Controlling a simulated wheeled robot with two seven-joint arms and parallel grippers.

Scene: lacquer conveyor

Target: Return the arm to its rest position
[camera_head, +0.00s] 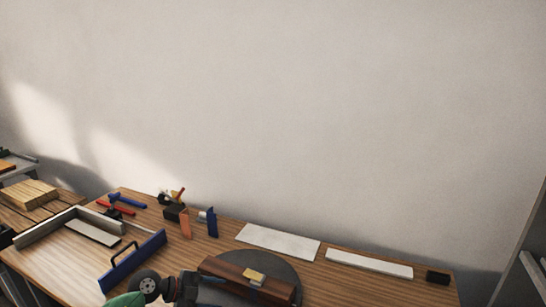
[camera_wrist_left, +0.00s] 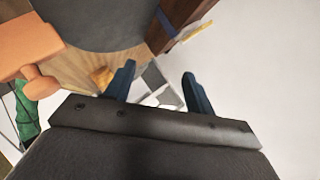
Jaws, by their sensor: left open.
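My right gripper is not in view.
The wooden bench (camera_head: 340,285) holds a blue-handled tool (camera_head: 133,262), a grey tray (camera_head: 55,228), white panels (camera_head: 278,240) (camera_head: 369,264) and a black block (camera_head: 437,277). Several small tools stand at the back left. An orange shape (camera_wrist_left: 25,42) is near the wrist's left. The wall above is bare.

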